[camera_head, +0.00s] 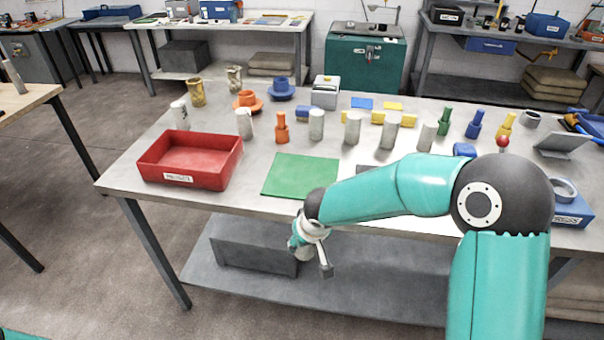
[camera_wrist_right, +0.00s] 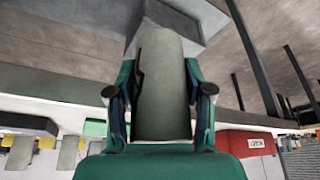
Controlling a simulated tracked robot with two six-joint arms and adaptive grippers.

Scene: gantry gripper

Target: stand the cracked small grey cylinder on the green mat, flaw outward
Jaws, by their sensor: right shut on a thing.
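My right gripper (camera_wrist_right: 160,92) is shut on a grey cylinder (camera_wrist_right: 163,85), which fills the space between its fingers. A dark jagged crack shows along the cylinder's left edge in the right wrist view. In the head view the right gripper (camera_head: 311,252) hangs in front of the table's near edge, below the green mat (camera_head: 300,176); the held cylinder cannot be made out there. The mat lies flat and bare near the table's front edge, and a bit of it shows in the right wrist view (camera_wrist_right: 95,127). My left gripper is not in view.
A red tray (camera_head: 187,175) stands left of the mat. Several grey cylinders, such as this one (camera_head: 316,125), stand in a row behind the mat, with an orange peg (camera_head: 282,128) among them. A grey box (camera_head: 255,252) sits on the lower shelf behind my gripper.

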